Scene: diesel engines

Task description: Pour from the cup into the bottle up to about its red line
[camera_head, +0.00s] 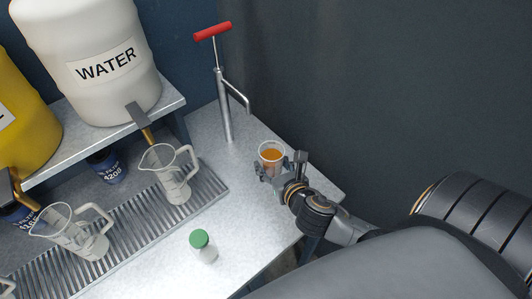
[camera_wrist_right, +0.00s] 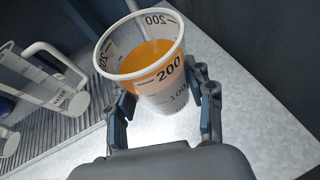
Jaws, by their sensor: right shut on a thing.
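The cup (camera_head: 271,153) is a clear measuring cup with orange liquid in it. My right gripper (camera_head: 280,172) is shut on it near the right end of the bench. In the right wrist view the cup (camera_wrist_right: 150,75) stands nearly upright between the two fingers (camera_wrist_right: 163,112), with 100 and 200 marks on its wall. The liquid reaches around the 200 mark. A small bottle (camera_head: 204,246) with a green cap stands on the bench front, apart from the gripper. Its red line cannot be made out. My left gripper is not in view.
Two clear jugs (camera_head: 172,175) (camera_head: 75,232) stand on a ribbed drain grate (camera_head: 130,235). A hand pump with a red handle (camera_head: 213,31) stands behind the cup. A white WATER barrel (camera_head: 95,95) and a yellow barrel (camera_head: 25,120) sit on a shelf. Bench between cup and bottle is clear.

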